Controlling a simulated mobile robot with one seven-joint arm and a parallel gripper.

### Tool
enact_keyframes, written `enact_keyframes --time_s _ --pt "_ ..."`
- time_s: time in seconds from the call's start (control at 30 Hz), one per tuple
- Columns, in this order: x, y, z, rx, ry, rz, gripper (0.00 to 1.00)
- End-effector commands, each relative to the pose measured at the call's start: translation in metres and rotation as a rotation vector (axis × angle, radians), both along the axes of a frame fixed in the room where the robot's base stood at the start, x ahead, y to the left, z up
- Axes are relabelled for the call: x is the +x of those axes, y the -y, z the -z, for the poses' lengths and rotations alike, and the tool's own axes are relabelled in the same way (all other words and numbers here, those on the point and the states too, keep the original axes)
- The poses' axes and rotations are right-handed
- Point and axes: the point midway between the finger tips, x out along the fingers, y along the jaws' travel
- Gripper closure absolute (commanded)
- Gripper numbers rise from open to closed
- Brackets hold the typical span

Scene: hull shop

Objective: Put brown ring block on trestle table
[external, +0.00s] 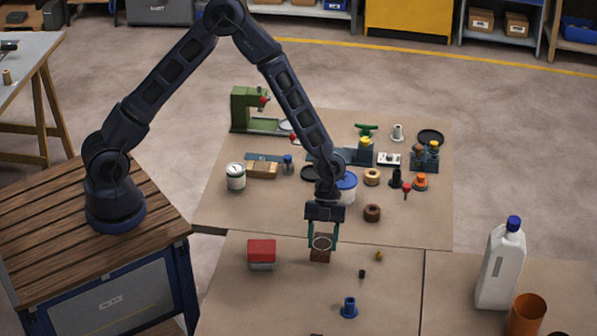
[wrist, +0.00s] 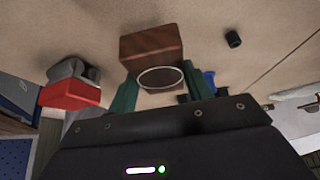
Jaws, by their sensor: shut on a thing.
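The brown ring block (external: 320,256) is a brown block with a pale-rimmed ring at its near side. My gripper (external: 322,243) is shut on it, with a teal finger on each side. In the wrist view the block (wrist: 150,44) shows between the fingertips (wrist: 160,88), its ring facing the camera. I cannot tell whether the block touches the brown surface below or is just above it. A trestle table (external: 28,47) with a grey top and wooden legs stands at the far left, partly cut off by the picture edge.
A red and grey block (external: 261,253) lies left of my gripper; a blue spool-like piece (external: 349,308) lies nearer the camera. Many small items crowd the brown surface (external: 225,205) behind. A white bottle (external: 500,265) and an orange cup (external: 526,315) stand at right.

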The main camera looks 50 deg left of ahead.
Motion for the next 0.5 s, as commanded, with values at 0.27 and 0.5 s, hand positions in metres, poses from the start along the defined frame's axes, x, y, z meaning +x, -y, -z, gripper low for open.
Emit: enact_keyframes --time_s 0.27,0.5 --pt "0.0 0.0 0.024 0.001 -0.001 0.0 0.74" --pt "0.0 0.0 0.045 0.001 0.001 0.0 0.74"
